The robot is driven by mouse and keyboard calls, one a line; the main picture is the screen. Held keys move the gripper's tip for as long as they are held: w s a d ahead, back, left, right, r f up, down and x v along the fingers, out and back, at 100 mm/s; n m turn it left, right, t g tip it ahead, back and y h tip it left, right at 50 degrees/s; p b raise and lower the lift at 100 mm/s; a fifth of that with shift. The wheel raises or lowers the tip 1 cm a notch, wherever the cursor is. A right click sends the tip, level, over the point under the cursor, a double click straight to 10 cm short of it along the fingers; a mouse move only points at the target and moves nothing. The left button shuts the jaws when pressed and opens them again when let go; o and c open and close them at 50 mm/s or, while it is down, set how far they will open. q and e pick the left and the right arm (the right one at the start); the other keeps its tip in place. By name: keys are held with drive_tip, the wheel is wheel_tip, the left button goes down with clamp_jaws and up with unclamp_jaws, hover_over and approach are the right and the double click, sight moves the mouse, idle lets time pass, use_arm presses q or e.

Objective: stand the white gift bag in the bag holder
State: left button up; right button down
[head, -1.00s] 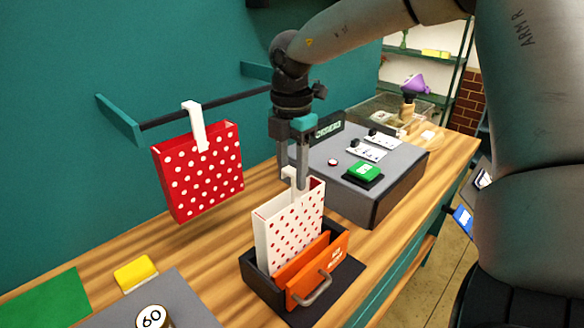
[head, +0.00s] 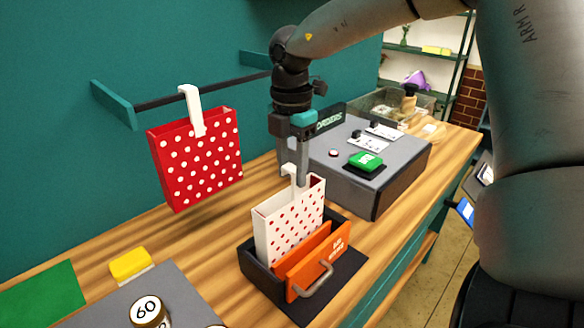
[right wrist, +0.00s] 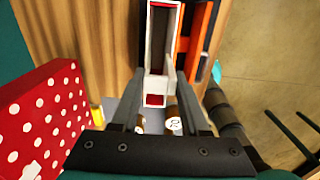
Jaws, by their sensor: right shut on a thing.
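The white gift bag (head: 288,228) with red dots stands upright inside the dark bag holder (head: 258,272), behind its orange front panel (head: 320,262) with a metal handle. Its lower part is hidden by the holder, so I cannot tell whether it touches the floor. My right gripper (head: 295,178) points down over the bag and is shut on its white handle. In the right wrist view the bag's open top (right wrist: 150,50) shows beyond the fingers (right wrist: 157,90). My left gripper is not in view.
A red dotted bag (head: 197,160) hangs from a wall rail at left. A grey console (head: 385,170) with a green button (head: 366,161) stands behind the holder at right.

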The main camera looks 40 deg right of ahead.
drive_tip(key=shift+c, duration=1.6)
unclamp_jaws()
wheel_tip(320, 180, up, 15)
drive_tip(key=shift+r+p, duration=0.15)
drive_tip(key=shift+p, duration=0.2)
